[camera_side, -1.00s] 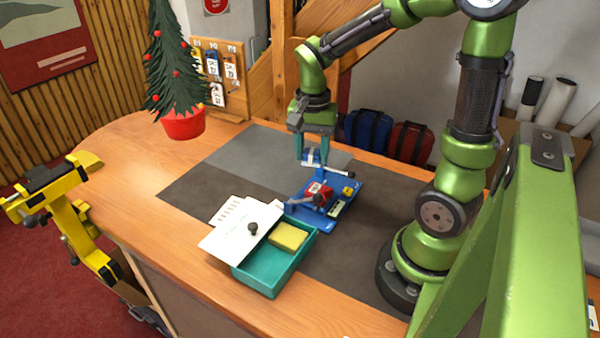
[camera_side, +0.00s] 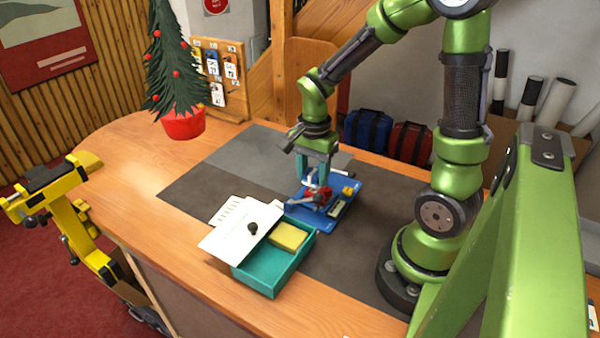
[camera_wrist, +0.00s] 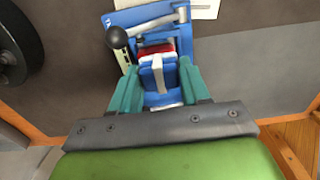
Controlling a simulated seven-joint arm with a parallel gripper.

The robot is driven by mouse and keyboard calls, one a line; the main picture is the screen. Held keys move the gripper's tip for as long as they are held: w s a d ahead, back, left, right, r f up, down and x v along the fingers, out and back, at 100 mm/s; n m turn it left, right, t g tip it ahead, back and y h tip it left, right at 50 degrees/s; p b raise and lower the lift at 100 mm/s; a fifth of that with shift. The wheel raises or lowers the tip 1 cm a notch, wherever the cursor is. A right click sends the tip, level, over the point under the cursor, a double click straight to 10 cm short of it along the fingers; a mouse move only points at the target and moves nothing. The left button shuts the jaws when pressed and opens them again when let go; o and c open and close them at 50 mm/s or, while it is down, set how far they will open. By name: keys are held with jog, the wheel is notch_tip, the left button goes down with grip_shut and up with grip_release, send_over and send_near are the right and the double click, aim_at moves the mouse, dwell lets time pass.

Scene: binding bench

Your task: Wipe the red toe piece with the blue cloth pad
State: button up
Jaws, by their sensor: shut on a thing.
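My gripper (camera_side: 317,178) is shut on the blue cloth pad, which has a white band; the pad (camera_wrist: 148,82) shows between the teal fingers in the wrist view. The red toe piece (camera_side: 325,191) sits on the blue jig (camera_side: 346,194) on the bench and is partly covered by my fingers in the side view. In the wrist view the red toe piece (camera_wrist: 156,48) shows just beyond the pad. The pad is right at the toe piece; whether they touch I cannot tell.
Levers with dark knobs (camera_wrist: 117,38) stick out of the jig. The grey mat (camera_side: 225,160) to the left is clear.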

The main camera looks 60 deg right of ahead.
jog(key=shift+f, duration=0.85)
jog(key=shift+d+f, duration=0.4)
jog(key=shift+f, duration=0.15)
jog(key=shift+c, duration=0.4)
jog(key=shift+d+f, duration=0.2)
jog(key=shift+d, duration=1.5)
jog(key=shift+a, duration=2.15)
jog(key=shift+r, duration=4.1)
